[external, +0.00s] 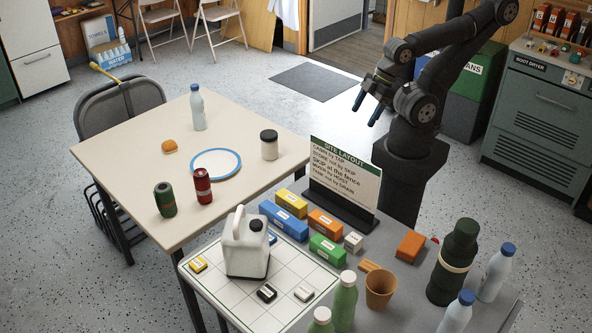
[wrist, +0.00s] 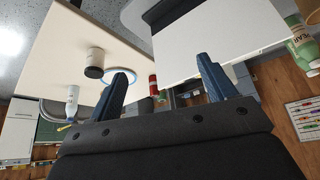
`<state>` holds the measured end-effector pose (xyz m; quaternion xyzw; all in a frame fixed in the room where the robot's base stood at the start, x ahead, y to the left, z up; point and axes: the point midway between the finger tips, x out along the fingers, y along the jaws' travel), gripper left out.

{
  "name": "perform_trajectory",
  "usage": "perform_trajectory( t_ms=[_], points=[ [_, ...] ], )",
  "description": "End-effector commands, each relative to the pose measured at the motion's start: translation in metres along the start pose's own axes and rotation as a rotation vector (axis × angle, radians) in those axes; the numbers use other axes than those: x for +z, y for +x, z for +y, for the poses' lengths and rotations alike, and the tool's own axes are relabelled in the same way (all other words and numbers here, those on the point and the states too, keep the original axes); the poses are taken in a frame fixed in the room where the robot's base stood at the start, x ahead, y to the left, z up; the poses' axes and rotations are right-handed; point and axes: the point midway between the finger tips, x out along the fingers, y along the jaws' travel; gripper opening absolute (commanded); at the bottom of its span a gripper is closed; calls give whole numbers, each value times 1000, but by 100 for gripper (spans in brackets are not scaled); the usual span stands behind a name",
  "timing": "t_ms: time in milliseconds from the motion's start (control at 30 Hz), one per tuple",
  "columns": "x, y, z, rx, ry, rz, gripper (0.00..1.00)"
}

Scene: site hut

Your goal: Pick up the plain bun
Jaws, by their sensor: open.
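The plain bun (external: 170,146) is a small golden-brown round bun. It lies directly on the cream table, left of the white plate with a blue rim (external: 216,164), in the external view. I cannot make out the bun in the wrist view. My gripper (external: 367,108) is open and empty, with blue fingers, raised in the air right of the cream table and far from the bun. Its fingers also show in the wrist view (wrist: 168,85).
On the cream table (external: 130,150) stand a white bottle (external: 198,108), a dark-lidded jar (external: 269,145), a green can (external: 165,199) and a red can (external: 202,186). A sign (external: 343,175) and a jug (external: 246,245) stand on the crowded nearer table. Space around the bun is clear.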

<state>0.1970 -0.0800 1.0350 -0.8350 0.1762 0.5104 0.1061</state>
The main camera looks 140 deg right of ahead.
Motion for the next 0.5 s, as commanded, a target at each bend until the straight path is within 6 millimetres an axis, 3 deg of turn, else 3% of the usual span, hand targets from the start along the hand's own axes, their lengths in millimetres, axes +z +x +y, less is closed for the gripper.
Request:
perform_trajectory(
  t_ms=[267, 500],
  points=[
    [-95, -13, 18, -11, -15, -23, 76],
    [-181, -6, 49, -28, -35, -34, 76]
  ],
)
